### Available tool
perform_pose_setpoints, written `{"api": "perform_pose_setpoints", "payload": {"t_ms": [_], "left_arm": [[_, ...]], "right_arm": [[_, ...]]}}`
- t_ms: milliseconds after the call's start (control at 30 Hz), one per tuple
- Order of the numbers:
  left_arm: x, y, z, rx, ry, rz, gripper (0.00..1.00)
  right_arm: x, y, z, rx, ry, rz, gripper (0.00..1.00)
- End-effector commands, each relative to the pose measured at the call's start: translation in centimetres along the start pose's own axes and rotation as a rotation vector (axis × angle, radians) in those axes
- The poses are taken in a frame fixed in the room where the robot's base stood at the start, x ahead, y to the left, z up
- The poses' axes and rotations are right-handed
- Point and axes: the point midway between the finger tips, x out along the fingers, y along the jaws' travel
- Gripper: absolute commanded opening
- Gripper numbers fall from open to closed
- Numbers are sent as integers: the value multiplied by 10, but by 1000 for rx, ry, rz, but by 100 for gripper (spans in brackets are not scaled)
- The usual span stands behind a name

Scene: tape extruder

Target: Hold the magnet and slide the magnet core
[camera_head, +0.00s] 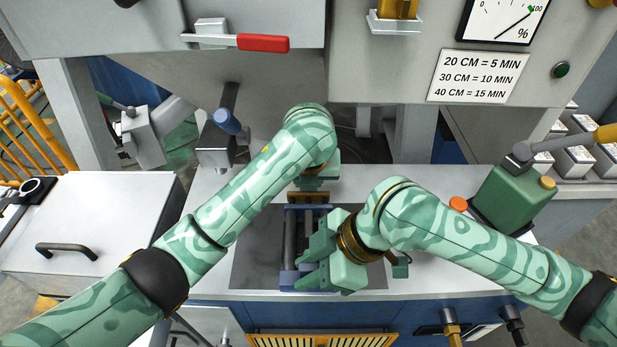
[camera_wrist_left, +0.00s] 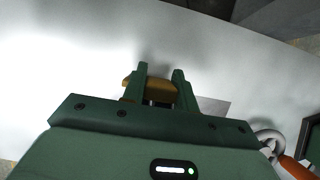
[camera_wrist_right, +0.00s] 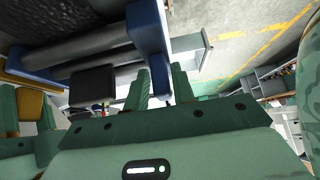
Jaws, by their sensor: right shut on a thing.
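A device with a blue frame and grey rods (camera_head: 290,238) sits on the worktop below the machine; its rods also show in the right wrist view (camera_wrist_right: 80,50). A black block (camera_wrist_right: 92,85) lies beside the rods. I cannot tell which part is the magnet core. A gold block (camera_head: 308,197) is at the device's far end. My left gripper (camera_wrist_left: 160,85) is at the gold block, fingers apart; whether they grip it is unclear. My right gripper (camera_wrist_right: 160,88) is shut on the blue end piece (camera_wrist_right: 150,35) at the near end; the contact is partly hidden.
A green canister (camera_head: 512,200) and an orange cap (camera_head: 458,204) stand to the right. A white lid with a dark handle (camera_head: 66,250) is at the left. A red lever (camera_head: 262,43) is on the machine above. A blue-ended lever (camera_head: 228,122) stands behind my left arm.

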Motion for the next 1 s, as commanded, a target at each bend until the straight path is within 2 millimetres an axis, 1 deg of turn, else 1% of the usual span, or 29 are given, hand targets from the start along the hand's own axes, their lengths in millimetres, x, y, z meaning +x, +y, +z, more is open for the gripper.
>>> {"api": "perform_pose_setpoints", "payload": {"t_ms": [133,233,333,600,633,667,700,1000], "left_arm": [[-1,0,-4,1,1,-1,0],[-6,-1,-16,2,1,-2,0],[-10,-1,-24,1,0,-3,0],[-11,-2,-26,1,2,-4,0],[-11,-2,-26,1,2,-4,37],[-11,-2,-26,1,2,-3,46],[-11,-2,-26,1,2,-3,51],[-12,-1,-25,0,1,-2,51]], "right_arm": [[0,0,0,0,0,0,0],[0,0,0,0,0,1,0],[0,1,0,0,-1,2,0],[-1,2,1,0,-3,7,0],[-1,3,1,0,-3,8,0],[-1,3,1,0,-3,8,0],[-1,2,1,0,-3,7,0],[0,1,0,0,-1,2,0]]}}
